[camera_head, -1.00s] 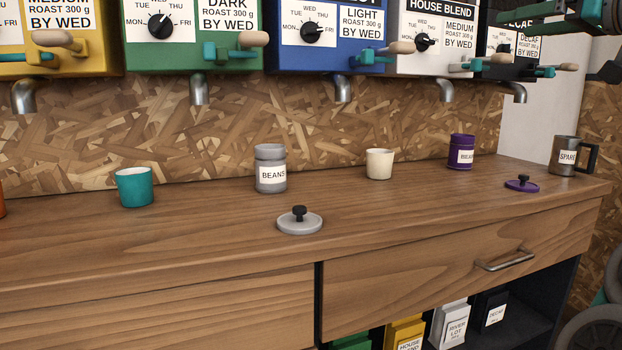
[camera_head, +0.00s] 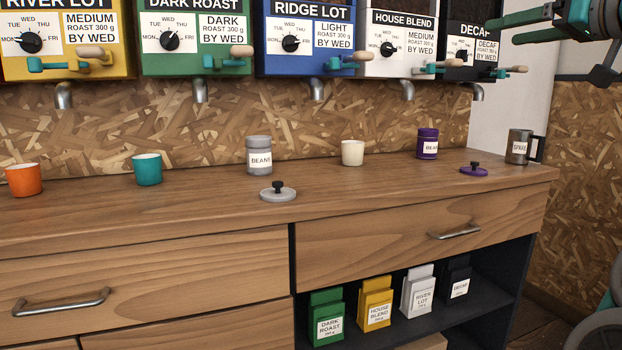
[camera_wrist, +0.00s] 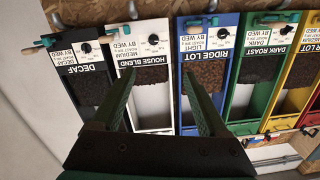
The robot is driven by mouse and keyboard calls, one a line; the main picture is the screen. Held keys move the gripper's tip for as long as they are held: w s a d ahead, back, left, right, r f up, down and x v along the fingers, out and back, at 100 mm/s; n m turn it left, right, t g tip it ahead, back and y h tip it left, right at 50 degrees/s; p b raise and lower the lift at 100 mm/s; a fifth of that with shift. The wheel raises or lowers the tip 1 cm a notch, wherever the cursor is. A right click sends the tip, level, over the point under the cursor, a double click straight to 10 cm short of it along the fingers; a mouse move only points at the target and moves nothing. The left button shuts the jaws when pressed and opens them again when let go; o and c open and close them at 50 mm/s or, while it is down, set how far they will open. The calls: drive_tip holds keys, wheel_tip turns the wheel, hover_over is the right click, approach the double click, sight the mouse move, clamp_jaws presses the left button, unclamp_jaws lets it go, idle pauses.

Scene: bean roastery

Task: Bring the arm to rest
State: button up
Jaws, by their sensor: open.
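My gripper (camera_wrist: 155,98) is open and empty in the wrist view, its two green fingers spread apart. Beyond them are the white House Blend dispenser (camera_wrist: 146,68) and the blue Ridge Lot dispenser (camera_wrist: 210,58), seen upside down. In the head view part of my gripper (camera_head: 545,25) shows at the top right corner, raised above the counter and right of the Decaf dispenser (camera_head: 478,50). Nothing is between the fingers.
The wooden counter (camera_head: 200,215) holds an orange cup (camera_head: 23,180), a teal cup (camera_head: 147,170), a grey BEANS canister (camera_head: 259,158), its lid (camera_head: 278,194), a cream cup (camera_head: 352,153), a purple canister (camera_head: 427,145), a purple lid (camera_head: 473,170) and a metal mug (camera_head: 518,148). Bags fill the shelf below.

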drive_tip(key=w+a+f+g+y, duration=0.1)
drive_tip(key=a+f+g, duration=0.4)
drive_tip(key=a+f, duration=0.7)
drive_tip(key=s+a+f+g+h, duration=0.1)
drive_tip(key=s+a+f+g, duration=0.2)
drive_tip(key=a+f, duration=0.4)
drive_tip(key=s+a+f+g+h, duration=0.1)
drive_tip(key=s+a+f+g, duration=0.2)
drive_tip(key=f, duration=0.5)
drive_tip(key=s+a+f+g+h, duration=0.1)
drive_tip(key=s+f+g, duration=0.1)
drive_tip(key=s+f, duration=0.6)
drive_tip(key=s+a+f+g+h, duration=0.15)
drive_tip(key=s+f, duration=0.35)
drive_tip(key=f, duration=0.6)
drive_tip(key=s+d+f+m+g+h, duration=0.1)
drive_tip(key=s+d+f+g, duration=0.1)
drive_tip(key=s+f, duration=0.5)
drive_tip(key=s+d+f+m+g+h, duration=0.1)
drive_tip(key=s+d+f+h, duration=0.1)
drive_tip(key=s+d+f, duration=0.2)
drive_tip(key=s+f, duration=0.3)
drive_tip(key=s, duration=0.3)
drive_tip(key=shift+d+f+g, duration=0.2)
drive_tip(key=shift+f+g, duration=0.15)
